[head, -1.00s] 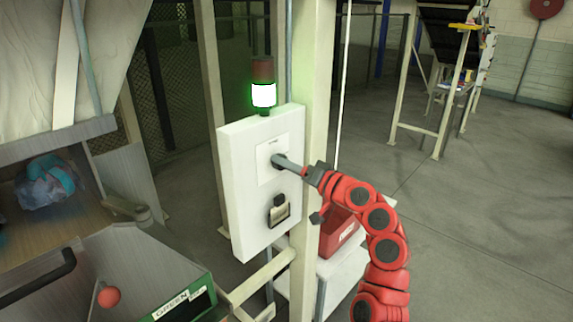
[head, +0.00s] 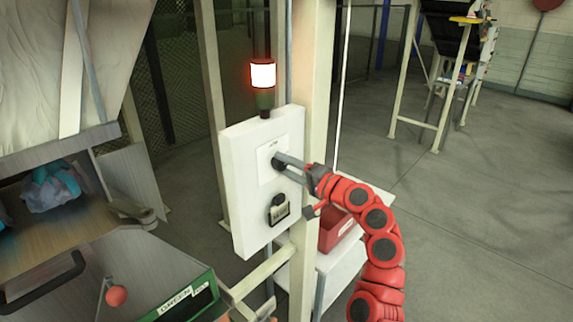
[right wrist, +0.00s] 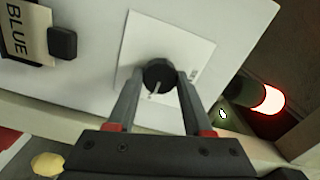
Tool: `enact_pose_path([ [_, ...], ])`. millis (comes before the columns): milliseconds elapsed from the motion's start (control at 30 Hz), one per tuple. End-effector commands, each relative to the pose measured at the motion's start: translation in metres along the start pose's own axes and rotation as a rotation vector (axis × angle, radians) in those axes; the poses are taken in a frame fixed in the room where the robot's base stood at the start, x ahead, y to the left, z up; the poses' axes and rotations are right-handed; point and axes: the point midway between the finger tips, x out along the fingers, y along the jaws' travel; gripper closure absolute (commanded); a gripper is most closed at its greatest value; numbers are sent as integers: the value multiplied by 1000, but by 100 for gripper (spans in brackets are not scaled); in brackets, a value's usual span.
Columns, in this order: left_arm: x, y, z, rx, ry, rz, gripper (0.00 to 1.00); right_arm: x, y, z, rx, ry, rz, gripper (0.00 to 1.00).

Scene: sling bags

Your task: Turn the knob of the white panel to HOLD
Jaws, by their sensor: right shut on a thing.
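The white panel (head: 240,190) is mounted on a cream post left of my right arm in the head view. Its black knob (right wrist: 159,76) sits on a pale label plate (right wrist: 190,52) and has a light pointer line. My right gripper (head: 281,160) is shut on the knob, one finger on each side; it also shows in the right wrist view (right wrist: 160,85). The plate's lettering is too small to read. The signal lamp (head: 263,75) above the panel glows red at its upper part, and it also shows in the right wrist view (right wrist: 268,99). My left gripper is not in view.
A black holder with a tag (head: 278,209) is on the panel below the knob. A red bin (head: 335,230) stands on a white surface behind my right arm. A chute with a blue bag (head: 50,187) is at left. Open floor lies at right.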

Motion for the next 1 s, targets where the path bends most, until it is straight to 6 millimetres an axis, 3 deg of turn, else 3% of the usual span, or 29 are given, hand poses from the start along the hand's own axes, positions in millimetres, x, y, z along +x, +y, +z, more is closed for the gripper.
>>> enact_pose_path([
  [367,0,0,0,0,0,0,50,0,1,0,7,-1,2,100],
  [400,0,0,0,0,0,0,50,0,1,0,7,-1,2,46],
  [567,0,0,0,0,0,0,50,0,1,0,6,0,1,19],
  [867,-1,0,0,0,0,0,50,-1,1,0,5,0,0,19],
  [1000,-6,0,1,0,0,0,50,-10,2,0,4,2,-3,19],
])
